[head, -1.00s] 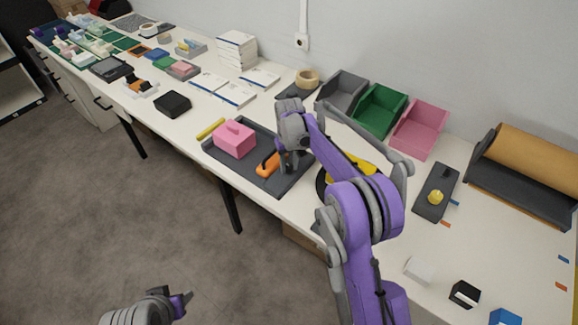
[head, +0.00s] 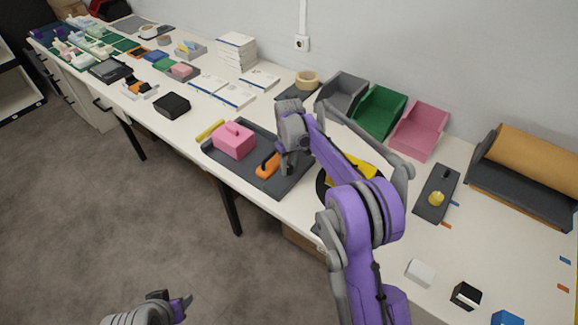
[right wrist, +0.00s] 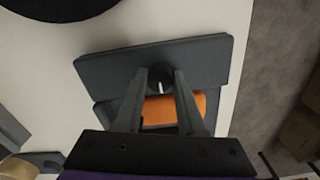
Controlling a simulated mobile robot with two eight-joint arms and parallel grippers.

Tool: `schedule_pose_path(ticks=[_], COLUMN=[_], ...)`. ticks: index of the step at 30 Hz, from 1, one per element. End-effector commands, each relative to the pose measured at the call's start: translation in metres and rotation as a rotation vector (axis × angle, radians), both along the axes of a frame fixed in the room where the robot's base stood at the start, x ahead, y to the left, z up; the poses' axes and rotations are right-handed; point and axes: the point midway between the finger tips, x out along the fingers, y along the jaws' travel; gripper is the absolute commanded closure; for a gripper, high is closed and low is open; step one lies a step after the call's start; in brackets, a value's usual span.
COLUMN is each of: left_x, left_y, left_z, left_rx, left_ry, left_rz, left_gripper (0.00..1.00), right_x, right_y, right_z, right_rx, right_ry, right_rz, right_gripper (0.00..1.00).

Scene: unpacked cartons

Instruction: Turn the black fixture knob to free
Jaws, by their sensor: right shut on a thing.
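The black fixture knob (right wrist: 159,82), with a white mark on its top, stands on a dark grey plate (right wrist: 205,62) in the right wrist view. The fingers of my right gripper (right wrist: 160,76) are on both sides of the knob, shut on it. The white mark points roughly along the picture's vertical. An orange piece (right wrist: 185,108) lies beside the knob, partly behind the fingers. In the head view my right gripper (head: 284,168) is low over the dark tray (head: 218,158), and the knob is hidden there. My left gripper (head: 175,300) is off the table at the lower left; its jaw gap is unclear.
A pink block with a handle (head: 233,142) sits in the tray, left of my right gripper. Grey (head: 343,92), green (head: 379,112) and pink (head: 420,131) bins stand behind my right arm. A yellow and black round thing (head: 350,168) is close to that arm.

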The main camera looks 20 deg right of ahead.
Motion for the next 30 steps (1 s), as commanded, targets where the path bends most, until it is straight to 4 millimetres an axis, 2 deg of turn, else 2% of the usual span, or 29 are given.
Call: schedule_pose_path(ticks=[3,4,8,9,17,20,23,30], left_x=[0.000,0.000,0.000,0.000,0.000,0.000,0.000,0.001], left_y=[0.000,0.000,0.000,0.000,0.000,0.000,0.000,0.000], left_z=[0.000,0.000,0.000,0.000,0.000,0.000,0.001,0.004], left_rx=[0.000,0.000,0.000,0.000,0.000,0.000,0.000,0.000], left_ry=[0.000,0.000,0.000,0.000,0.000,0.000,0.000,-0.002], left_rz=[0.000,0.000,0.000,0.000,0.000,0.000,0.000,0.000], left_gripper=[0.50,0.50,0.50,0.50,0.50,0.50,0.50,0.50], right_x=[0.000,0.000,0.000,0.000,0.000,0.000,0.000,0.000], right_y=[0.000,0.000,0.000,0.000,0.000,0.000,0.000,0.000], right_z=[0.000,0.000,0.000,0.000,0.001,0.007,0.021,0.070], right_rx=[0.000,0.000,0.000,0.000,0.000,0.000,0.000,0.000], right_ry=[0.001,0.001,0.001,0.001,0.001,0.000,0.000,0.000], right_rz=[0.001,0.001,0.000,0.000,-0.001,-0.001,-0.001,0.000], right_gripper=[1.00,0.58,0.34,0.31,0.31,0.31,0.31,0.31])
